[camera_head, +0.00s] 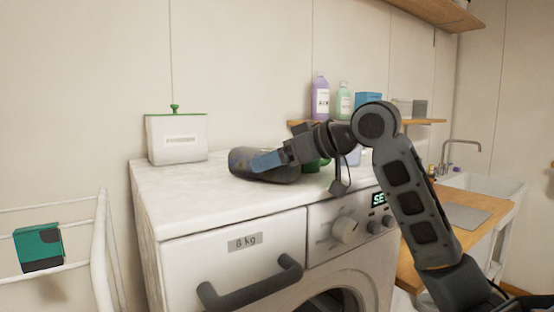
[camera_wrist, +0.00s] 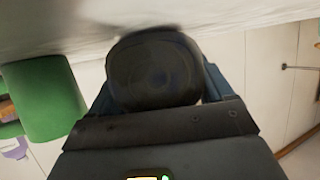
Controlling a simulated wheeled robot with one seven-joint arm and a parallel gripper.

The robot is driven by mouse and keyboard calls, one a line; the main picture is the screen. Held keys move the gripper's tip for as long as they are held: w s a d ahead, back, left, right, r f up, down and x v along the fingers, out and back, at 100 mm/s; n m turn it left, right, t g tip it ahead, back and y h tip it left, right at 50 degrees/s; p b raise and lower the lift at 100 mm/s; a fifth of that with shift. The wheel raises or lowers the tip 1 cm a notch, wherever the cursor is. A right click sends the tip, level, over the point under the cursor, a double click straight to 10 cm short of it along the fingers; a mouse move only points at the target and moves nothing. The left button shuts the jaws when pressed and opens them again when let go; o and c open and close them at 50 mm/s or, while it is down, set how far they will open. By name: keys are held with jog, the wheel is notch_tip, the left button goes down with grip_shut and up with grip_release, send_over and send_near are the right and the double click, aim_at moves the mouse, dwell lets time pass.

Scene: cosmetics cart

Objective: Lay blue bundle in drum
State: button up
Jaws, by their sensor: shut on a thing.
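The blue bundle (camera_head: 262,170) is a dark, grey-blue roll lying on its side at the washing machine's white top. Whether it rests on the surface or is just above it, I cannot tell. My gripper (camera_head: 266,160) is shut on it, with a bluish finger along its near side. In the wrist view the round end of the bundle (camera_wrist: 154,72) fills the space between the fingers. The drum (camera_head: 336,302) is the dark round opening low in the machine's front, cut off by the picture's bottom edge.
A white box with a green lid (camera_head: 176,137) stands on the left of the washing machine top (camera_head: 185,200). A green object (camera_wrist: 45,97) is beside my gripper. A dark handle (camera_head: 250,287) sticks out in front. A shelf with bottles (camera_head: 320,97) and a sink (camera_head: 485,185) are behind.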

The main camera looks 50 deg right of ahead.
jog(key=o, duration=1.1)
jog(key=shift+c, duration=0.2)
